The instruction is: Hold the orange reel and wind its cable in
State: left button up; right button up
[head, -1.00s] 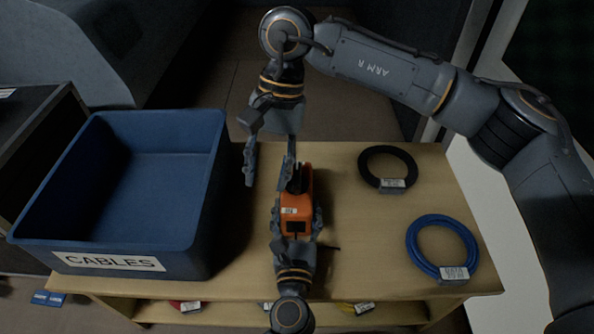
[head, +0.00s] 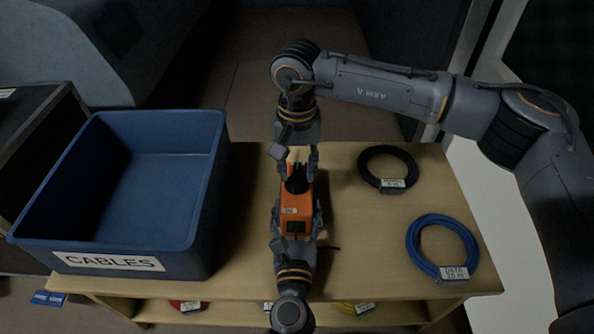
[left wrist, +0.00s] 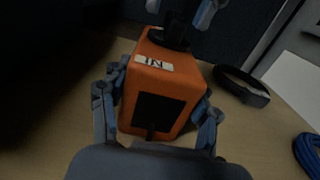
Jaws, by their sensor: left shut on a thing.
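The orange reel (head: 299,205) stands on the wooden table, with a small white label on top and a dark hub at its far end. My left gripper (head: 297,222) is shut on its sides. In the left wrist view, both left fingers flank the orange body (left wrist: 190,77), and a dark cable stub (left wrist: 151,131) shows at its black front opening.
A blue bin labelled CABLES (head: 215,185) stands left of the reel. A black cable coil (head: 371,158) and a blue cable coil (head: 414,233) lie on the table (head: 350,215) to the right. Several tagged items lie on the shelf below.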

jog(key=shift+f, duration=0.7)
grip_shut()
